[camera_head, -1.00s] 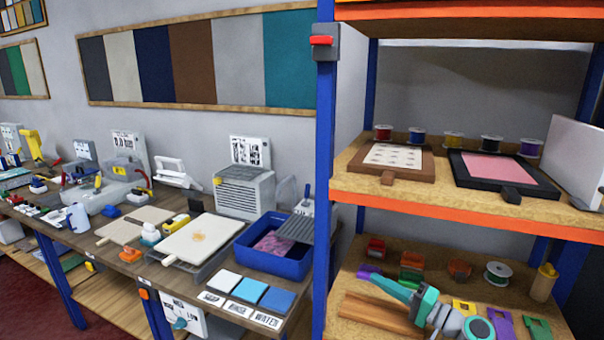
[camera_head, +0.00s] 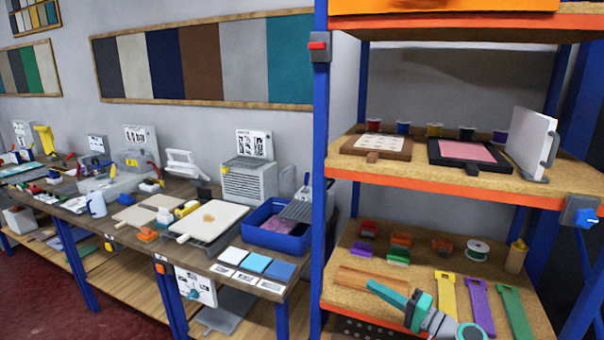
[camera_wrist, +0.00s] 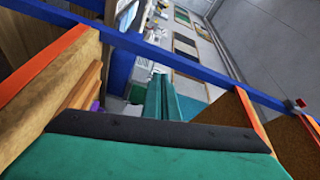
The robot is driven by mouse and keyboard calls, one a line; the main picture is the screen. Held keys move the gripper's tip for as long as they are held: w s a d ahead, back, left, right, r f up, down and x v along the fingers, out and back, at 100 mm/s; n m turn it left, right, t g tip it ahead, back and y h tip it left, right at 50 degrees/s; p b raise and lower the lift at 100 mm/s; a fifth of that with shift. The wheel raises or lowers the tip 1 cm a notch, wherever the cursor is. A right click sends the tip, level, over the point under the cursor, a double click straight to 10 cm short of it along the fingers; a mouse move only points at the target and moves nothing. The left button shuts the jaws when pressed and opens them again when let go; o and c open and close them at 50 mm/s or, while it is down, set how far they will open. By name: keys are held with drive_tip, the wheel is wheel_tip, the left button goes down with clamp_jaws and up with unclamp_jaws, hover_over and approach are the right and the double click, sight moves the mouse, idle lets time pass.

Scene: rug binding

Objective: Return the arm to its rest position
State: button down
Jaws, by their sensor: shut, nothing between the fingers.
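My gripper (camera_head: 362,287) shows in the head view at the bottom, in front of the lower shelf (camera_head: 345,262). Its teal fingers point left and are shut with nothing between them. The grey and teal wrist behind them runs down to the picture's bottom edge. In the wrist view, teal parts of my gripper (camera_wrist: 165,98) fill the bottom and middle. The rest of my arm is out of view.
The rack's blue post (camera_head: 320,150) stands left of the shelves. The lower shelf holds spools, small blocks and coloured strips (camera_head: 479,305). The upper shelf holds two framed screens (camera_head: 468,154) and a white panel (camera_head: 531,143). A cluttered workbench (camera_head: 205,262) stands left.

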drive_tip(key=s+a+f+m+h, duration=0.1)
drive_tip(key=s+a+f+h, duration=0.15)
drive_tip(key=f, duration=0.65)
drive_tip(key=s+a+f+m+h, duration=0.1)
drive_tip(key=s+a+f+h, duration=0.2)
drive_tip(key=f, duration=0.6)
drive_tip(key=s+a+f+m+h, duration=0.1)
drive_tip(key=s+a+f+h, duration=0.2)
drive_tip(key=f, duration=0.6)
drive_tip(key=s+a+f+h, duration=0.1)
drive_tip(key=s+a+f, duration=0.2)
drive_tip(key=s+f, duration=0.4)
drive_tip(key=s+a+f+h, duration=0.2)
drive_tip(key=s+a+f, duration=0.2)
drive_tip(key=s, duration=0.6)
drive_tip(key=s+a+r+n+h, duration=0.2)
drive_tip(key=s+r+n+h, duration=0.1)
drive_tip(key=s, duration=1.4)
drive_tip(key=s+a+r+n+t, duration=0.1)
drive_tip(key=s+a+r+n, duration=0.1)
drive_tip(key=s+r, duration=0.5)
drive_tip(key=s+a+r+n+t, duration=0.1)
drive_tip(key=s+a+r+n, duration=0.1)
drive_tip(key=s+r, duration=0.5)
wheel_tip(320, 180, up, 6)
drive_tip(key=shift+s+f+n+t+y, duration=0.1)
drive_tip(key=shift+s+n+t+y, duration=0.2)
drive_tip(key=shift+n, duration=0.6)
